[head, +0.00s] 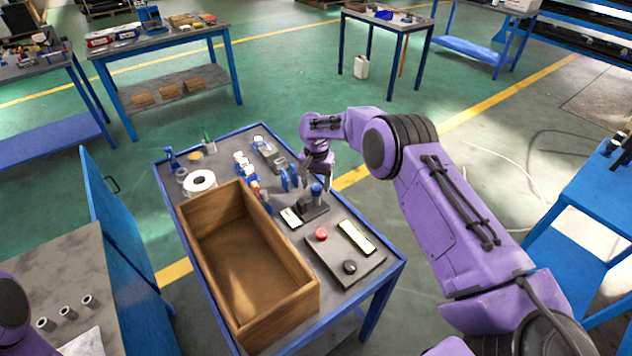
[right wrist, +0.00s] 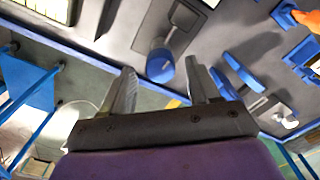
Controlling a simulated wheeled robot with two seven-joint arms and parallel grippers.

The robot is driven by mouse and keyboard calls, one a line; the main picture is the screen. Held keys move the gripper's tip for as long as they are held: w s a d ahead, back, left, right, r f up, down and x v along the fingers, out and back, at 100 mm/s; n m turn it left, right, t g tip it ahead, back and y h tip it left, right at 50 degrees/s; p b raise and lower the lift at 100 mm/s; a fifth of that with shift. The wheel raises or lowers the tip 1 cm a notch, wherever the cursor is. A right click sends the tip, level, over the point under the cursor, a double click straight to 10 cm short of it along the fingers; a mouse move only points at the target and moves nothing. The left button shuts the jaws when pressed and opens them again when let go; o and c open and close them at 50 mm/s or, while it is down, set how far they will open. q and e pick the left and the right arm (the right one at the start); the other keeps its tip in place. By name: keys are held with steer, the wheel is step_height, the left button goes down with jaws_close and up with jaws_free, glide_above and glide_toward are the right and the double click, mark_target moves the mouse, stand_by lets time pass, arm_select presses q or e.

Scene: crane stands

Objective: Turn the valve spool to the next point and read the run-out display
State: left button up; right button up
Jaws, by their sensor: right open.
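A blue cylindrical part (head: 317,192) stands on a small dark fixture (head: 313,210) near the right edge of the blue-framed bench; I take it for the valve spool, though its detail is too small to be sure. It also shows as a blue cylinder in the right wrist view (right wrist: 160,62). My right gripper (head: 320,177) is open above it; in the wrist view the two fingers (right wrist: 160,75) lie either side of it, with no contact visible. A small pale display (head: 291,217) lies beside the fixture; its reading is not legible. My left gripper is out of frame.
A large wooden box (head: 215,275) fills the bench's left front. A dark panel (head: 345,268) with a red button (head: 321,234), black knob (head: 349,267) and pale strip lies at the front right. Blue stands (head: 288,178) and small parts crowd the area behind the fixture.

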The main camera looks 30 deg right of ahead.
steer(key=shift+f, duration=0.5)
steer(key=c, duration=1)
steer(key=m, duration=0.2)
steer(key=shift+m, duration=0.3)
steer(key=shift+c, duration=0.2)
steer(key=shift+m, duration=1.2)
steer(key=o, duration=1)
steer(key=shift+a, duration=0.1)
steer(key=shift+o, duration=0.2)
